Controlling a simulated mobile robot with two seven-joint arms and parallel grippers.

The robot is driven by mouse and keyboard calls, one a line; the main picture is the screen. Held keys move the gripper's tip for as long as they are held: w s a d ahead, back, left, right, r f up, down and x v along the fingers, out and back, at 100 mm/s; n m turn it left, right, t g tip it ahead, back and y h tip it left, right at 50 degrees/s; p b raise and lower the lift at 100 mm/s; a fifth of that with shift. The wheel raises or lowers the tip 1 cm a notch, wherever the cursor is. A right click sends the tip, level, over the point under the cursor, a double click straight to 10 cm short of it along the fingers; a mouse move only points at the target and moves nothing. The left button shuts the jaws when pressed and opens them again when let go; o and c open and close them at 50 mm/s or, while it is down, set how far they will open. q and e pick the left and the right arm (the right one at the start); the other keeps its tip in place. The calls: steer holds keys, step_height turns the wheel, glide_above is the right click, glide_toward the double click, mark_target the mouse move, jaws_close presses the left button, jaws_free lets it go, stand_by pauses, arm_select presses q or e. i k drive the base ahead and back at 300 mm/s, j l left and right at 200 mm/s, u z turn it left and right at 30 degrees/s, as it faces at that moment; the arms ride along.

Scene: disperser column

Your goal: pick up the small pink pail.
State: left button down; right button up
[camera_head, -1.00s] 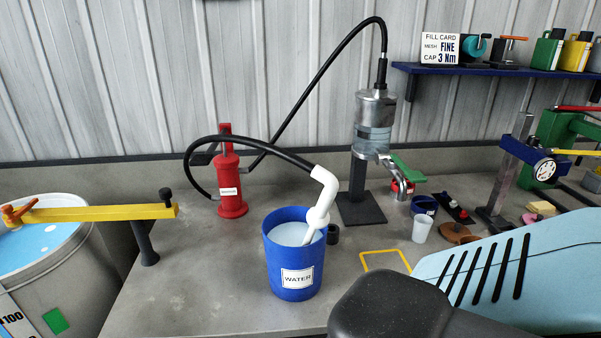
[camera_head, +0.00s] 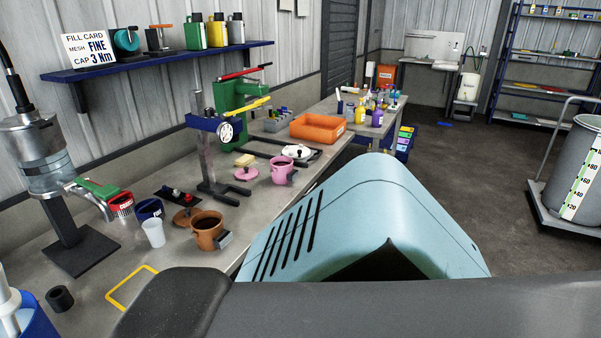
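The small pink pail (camera_head: 281,170) stands upright on the grey bench in the head view, right of the press stand and close to the bench's front edge. It has a grey block-like part on its right side. Neither of my grippers shows in this view. A large light-blue and dark part of my own body fills the lower right and hides part of the bench's front edge.
An orange-brown pot (camera_head: 207,231) and a white cup (camera_head: 154,233) stand left of the pail. The press (camera_head: 213,140) rises just left of it. A white-topped item (camera_head: 297,152) and an orange tray (camera_head: 317,128) lie behind. Open floor (camera_head: 450,165) is at right.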

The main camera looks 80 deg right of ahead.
mark_target(283, 173)
steer(key=z, duration=2.5)
steer(key=i+l+z, duration=0.4)
steer(key=i, duration=0.3)
steer(key=i+z, duration=0.4)
steer(key=i, duration=0.35)
steer(key=i+l+u, duration=0.15)
steer(key=i, duration=0.5)
steer(key=i+l+u, duration=0.15)
steer(key=i, duration=0.5)
steer(key=i+u, duration=0.2)
steer(key=u, duration=0.25)
steer(key=i+l+u, duration=0.2)
steer(key=u, duration=0.25)
steer(key=i+l+u, duration=0.15)
steer(key=u, duration=0.3)
steer(key=i+l+u, duration=0.15)
steer(key=l+u, duration=0.15)
steer(key=u, duration=0.2)
steer(key=l+u, duration=0.3)
steer(key=u, duration=0.15)
steer(key=i, duration=0.05)
